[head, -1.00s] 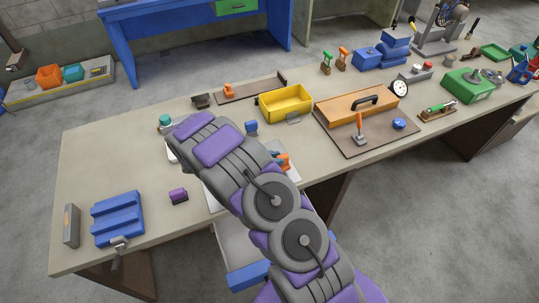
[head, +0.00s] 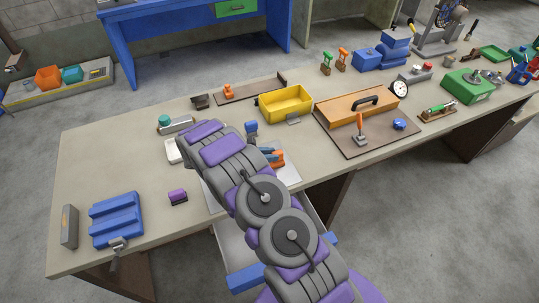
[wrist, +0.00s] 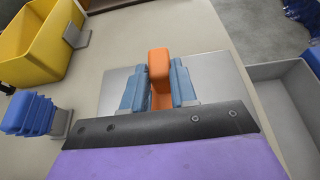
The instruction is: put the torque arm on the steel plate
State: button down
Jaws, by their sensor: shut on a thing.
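The torque arm appears to be the orange piece (wrist: 159,68) between the two blue fingers of my gripper (wrist: 158,82) in the wrist view. My gripper is shut on it. In the head view the orange piece (head: 278,160) shows beside the blue fingers, partly hidden by my arm. The steel plate (wrist: 210,68) lies below and around the gripper in the wrist view. Its pale right part (head: 290,177) shows in the head view, while my arm covers much of it. I cannot tell whether the orange piece touches the plate.
A yellow bin (head: 285,103) stands behind the plate, with a small blue block (head: 251,128) nearer. A purple block (head: 178,197) and blue fixture (head: 117,220) lie to the left. An open grey drawer (wrist: 290,110) is beside the bench edge.

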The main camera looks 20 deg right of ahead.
jog(key=c, duration=0.9)
grip_release()
jog(key=shift+f, duration=0.1)
